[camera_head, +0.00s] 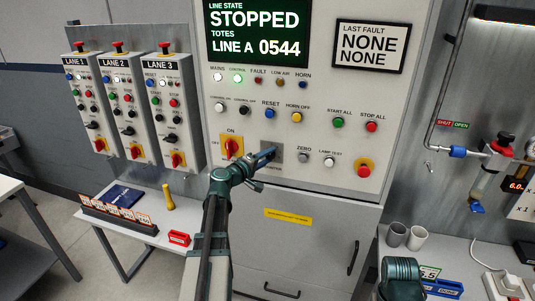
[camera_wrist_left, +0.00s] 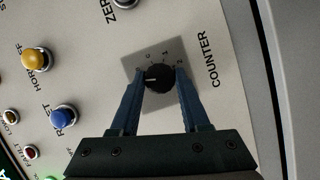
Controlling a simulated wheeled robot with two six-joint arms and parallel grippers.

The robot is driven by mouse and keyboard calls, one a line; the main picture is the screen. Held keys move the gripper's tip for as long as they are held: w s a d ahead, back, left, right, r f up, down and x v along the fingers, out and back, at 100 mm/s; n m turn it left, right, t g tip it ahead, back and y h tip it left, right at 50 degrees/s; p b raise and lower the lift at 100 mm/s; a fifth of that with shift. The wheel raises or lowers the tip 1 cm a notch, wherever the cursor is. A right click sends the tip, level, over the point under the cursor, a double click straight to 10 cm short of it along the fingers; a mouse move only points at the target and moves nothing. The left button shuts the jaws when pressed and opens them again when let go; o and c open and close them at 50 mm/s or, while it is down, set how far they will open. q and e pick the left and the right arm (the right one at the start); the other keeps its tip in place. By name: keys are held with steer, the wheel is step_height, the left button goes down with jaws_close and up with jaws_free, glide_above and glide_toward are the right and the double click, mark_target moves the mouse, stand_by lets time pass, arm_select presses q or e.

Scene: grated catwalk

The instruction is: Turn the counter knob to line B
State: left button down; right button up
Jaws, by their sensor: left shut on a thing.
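The counter knob (camera_wrist_left: 160,79) is black and round with a white mark, set on a grey square plate (camera_head: 277,150). In the left wrist view its mark points toward the left of the picture, away from the COUNTER label (camera_wrist_left: 213,60). The small letters around it are too blurred to read surely. My left gripper (camera_wrist_left: 159,73) has one blue finger on each side of the knob and is shut on it. In the head view the left gripper (camera_head: 264,157) covers the knob. The display (camera_head: 258,32) reads STOPPED, TOTES, LINE A 0544. My right gripper does not show.
A red-and-yellow ON switch (camera_head: 231,147) is left of my gripper; the ZERO button (camera_head: 303,158) and red stop button (camera_head: 364,168) are right. Other buttons and lamps sit above. Three lane boxes (camera_head: 165,115) hang at left. A side table (camera_head: 130,231) stands lower left.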

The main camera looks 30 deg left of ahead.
arm_select(q)
steer(key=shift+r+m+g+y+p, duration=0.1)
steer(key=shift+m+g+y+p, duration=0.5)
steer(key=shift+m+p, duration=1.05)
steer(key=shift+m, duration=0.35)
steer(key=shift+c, duration=2)
jaws_free()
steer(key=shift+s, duration=0.1)
steer(key=d+p+v, duration=0.1)
steer(key=p+v, duration=0.2)
steer(key=v, duration=1)
steer(key=shift+s+a+r, duration=0.2)
steer(key=shift+s+a, duration=0.1)
steer(key=shift+a, duration=0.15)
